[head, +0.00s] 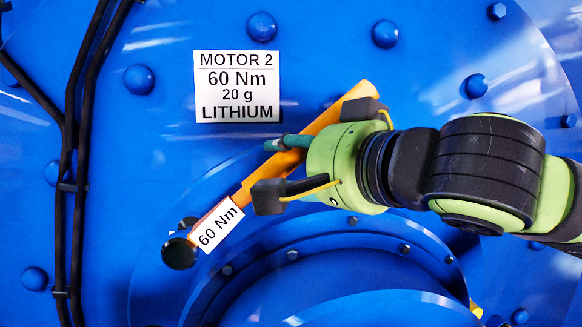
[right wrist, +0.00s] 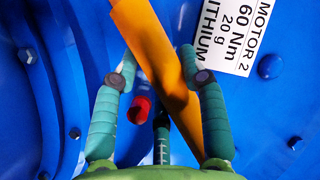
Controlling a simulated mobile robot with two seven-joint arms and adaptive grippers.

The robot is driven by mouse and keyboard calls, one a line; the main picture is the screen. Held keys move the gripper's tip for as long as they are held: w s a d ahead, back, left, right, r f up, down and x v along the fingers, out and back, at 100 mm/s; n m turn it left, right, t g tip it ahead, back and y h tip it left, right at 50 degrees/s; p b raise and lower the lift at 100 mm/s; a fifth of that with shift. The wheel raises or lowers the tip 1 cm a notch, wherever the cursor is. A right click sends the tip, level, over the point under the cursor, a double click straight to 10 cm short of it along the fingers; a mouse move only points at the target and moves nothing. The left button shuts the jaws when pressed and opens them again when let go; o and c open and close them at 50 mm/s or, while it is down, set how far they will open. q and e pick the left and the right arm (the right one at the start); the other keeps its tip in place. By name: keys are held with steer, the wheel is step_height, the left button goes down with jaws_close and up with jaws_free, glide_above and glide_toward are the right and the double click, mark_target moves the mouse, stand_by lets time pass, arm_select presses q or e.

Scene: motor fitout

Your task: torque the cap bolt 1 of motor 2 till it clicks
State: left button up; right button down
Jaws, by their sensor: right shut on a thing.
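An orange torque wrench (head: 315,127) with a white 60 Nm tag (head: 219,227) slants across the blue face of motor 2. Its lower left end meets a black round head (head: 180,253) near the flange; the bolt beneath is hidden, so I cannot tell how it is seated. My right gripper (head: 300,150) is shut on the wrench's orange handle. In the right wrist view the orange handle (right wrist: 148,45) passes between the fingers of my right gripper (right wrist: 160,72). My left gripper does not show.
A white plate (head: 237,86) reads MOTOR 2, 60 Nm, 20 g LITHIUM. Black cables (head: 68,150) run down the left side. Blue domed bolts (head: 139,79) stand out from the face. A red cylindrical piece (right wrist: 139,110) shows in the right wrist view.

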steer(key=shift+d+f+b, duration=0.15)
steer(key=shift+d+b, duration=0.05)
steer(key=shift+b, duration=0.4)
steer(key=shift+d, duration=0.25)
steer(key=shift+b, duration=0.3)
steer(key=shift+d+f+m+b, duration=0.15)
steer(key=shift+f+m+b, duration=0.15)
steer(key=shift+b, duration=0.15)
steer(key=shift+w+d+f+m+t+y+b, duration=0.25)
steer(key=shift+d+f+b, duration=0.2)
steer(key=shift+b, duration=0.8)
steer(key=shift+d+f+m+t+y+b, duration=0.15)
steer(key=shift+d+f+m+b, duration=0.3)
steer(key=shift+b, duration=0.75)
